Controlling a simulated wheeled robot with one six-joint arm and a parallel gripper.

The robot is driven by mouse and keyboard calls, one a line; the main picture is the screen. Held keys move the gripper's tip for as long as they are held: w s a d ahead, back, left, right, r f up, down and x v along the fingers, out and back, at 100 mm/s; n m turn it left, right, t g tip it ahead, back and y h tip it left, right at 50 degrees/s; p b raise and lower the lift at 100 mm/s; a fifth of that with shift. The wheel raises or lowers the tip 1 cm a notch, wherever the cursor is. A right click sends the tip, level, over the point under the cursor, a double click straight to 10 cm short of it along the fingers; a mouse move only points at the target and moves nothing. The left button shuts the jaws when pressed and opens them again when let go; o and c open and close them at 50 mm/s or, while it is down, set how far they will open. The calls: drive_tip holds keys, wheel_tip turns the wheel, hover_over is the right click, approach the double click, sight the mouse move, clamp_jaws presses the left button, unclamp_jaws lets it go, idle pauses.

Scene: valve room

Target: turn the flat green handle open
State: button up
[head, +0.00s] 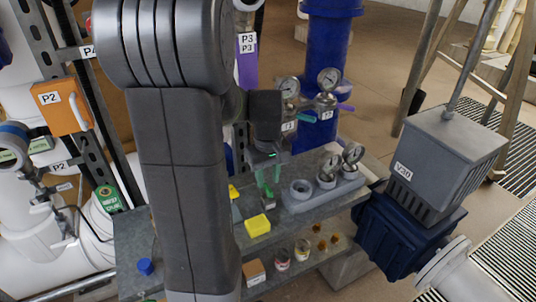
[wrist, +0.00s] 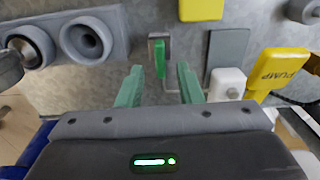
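The flat green handle (wrist: 159,58) shows in the wrist view on a small grey metal body (wrist: 152,37). Its long side runs up and down the picture. My gripper (wrist: 160,77) is open, with one green finger to the left and one to the right of the handle's line. Gaps show on both sides, and neither finger appears to touch it. In the head view my gripper (head: 268,182) points down over the grey bench top. The handle cannot be told apart from my green fingers there.
A grey holder (head: 318,193) with gauges stands right of my gripper. A yellow block (head: 257,225) lies nearer the bench front. In the wrist view a grey plate (wrist: 226,55), a white block (wrist: 226,84) and a yellow PUMP piece (wrist: 278,68) lie to the right.

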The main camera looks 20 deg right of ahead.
sight(268, 187)
wheel_tip(268, 187, up, 11)
idle(0.7)
wheel_tip(268, 187, down, 14)
drive_tip(key=shift+r, duration=0.1)
idle(0.4)
